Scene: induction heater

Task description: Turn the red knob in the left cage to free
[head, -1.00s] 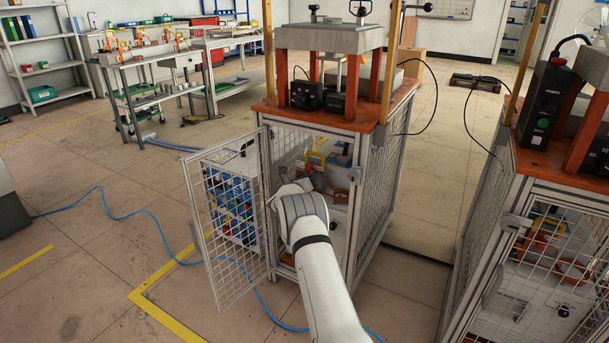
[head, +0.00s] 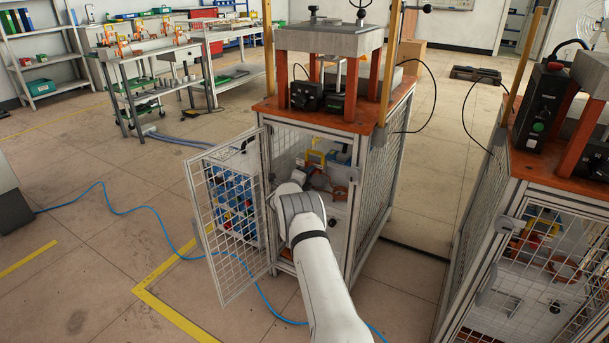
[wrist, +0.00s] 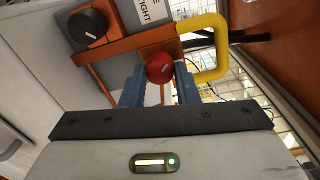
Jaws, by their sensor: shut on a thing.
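In the head view my arm reaches through the open mesh door (head: 228,220) into the left cage (head: 368,200), and my gripper's fingers are hidden there. An orange bracket (wrist: 130,50) and a yellow handle (wrist: 207,45) are close around the knob.
A black knob (wrist: 87,25) sits on a grey box left of the red knob. A label is partly visible above. A second cage (head: 530,245) stands at the right. A blue hose (head: 130,215) runs over the floor. Free floor lies left of the open door.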

